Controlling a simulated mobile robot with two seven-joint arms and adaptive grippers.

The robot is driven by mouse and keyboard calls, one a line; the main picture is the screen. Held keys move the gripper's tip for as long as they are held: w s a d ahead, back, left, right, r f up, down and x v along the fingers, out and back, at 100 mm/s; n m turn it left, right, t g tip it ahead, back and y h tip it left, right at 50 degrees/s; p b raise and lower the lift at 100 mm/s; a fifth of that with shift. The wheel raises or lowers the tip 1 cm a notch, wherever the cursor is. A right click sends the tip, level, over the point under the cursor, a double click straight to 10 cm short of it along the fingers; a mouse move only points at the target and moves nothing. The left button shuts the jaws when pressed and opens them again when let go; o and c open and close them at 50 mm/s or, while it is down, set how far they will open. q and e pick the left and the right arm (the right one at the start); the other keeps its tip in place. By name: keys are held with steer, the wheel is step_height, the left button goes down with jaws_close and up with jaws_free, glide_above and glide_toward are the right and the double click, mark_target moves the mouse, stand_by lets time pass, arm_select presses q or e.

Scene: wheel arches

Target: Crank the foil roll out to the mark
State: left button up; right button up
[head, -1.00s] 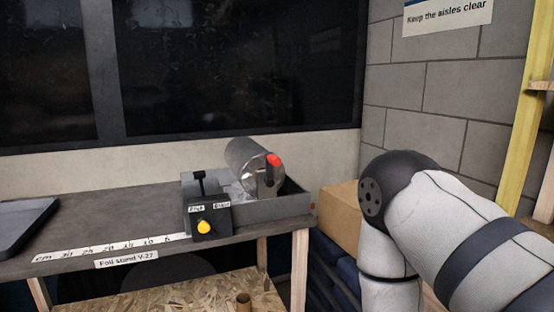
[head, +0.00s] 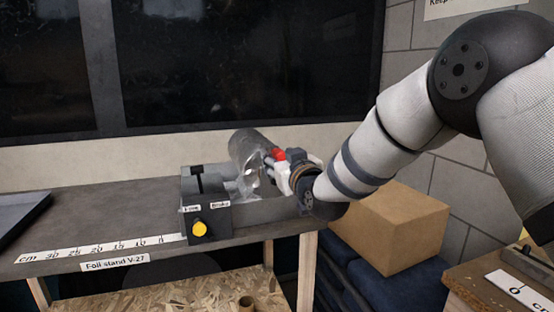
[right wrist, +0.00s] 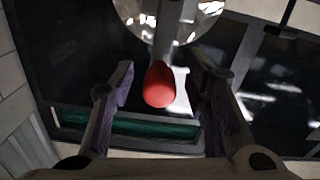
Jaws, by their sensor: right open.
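The silver foil roll (head: 248,150) lies in a grey tray-like stand (head: 265,212) on the bench. Its crank has a red knob (head: 278,154), which also shows in the right wrist view (right wrist: 159,85). My right gripper (head: 277,168) is open at the crank. In the right wrist view its fingers (right wrist: 162,88) stand on either side of the red knob, with a gap on both sides. A black box (head: 207,218) with a lever (head: 198,178) and a yellow knob (head: 200,228) stands at the stand's left. A white centimetre scale (head: 100,248) runs left along the bench's front. My left gripper is out of view.
A dark tray (head: 18,218) lies at the bench's left end. The bench top (head: 110,215) between is bare. A cardboard box (head: 395,228) stands right of the bench, on dark blue things. A wooden surface with another scale (head: 520,292) is at lower right.

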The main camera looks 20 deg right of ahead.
steer(key=shift+w+r, duration=0.1)
steer(key=shift+w, duration=0.6)
jaws_close()
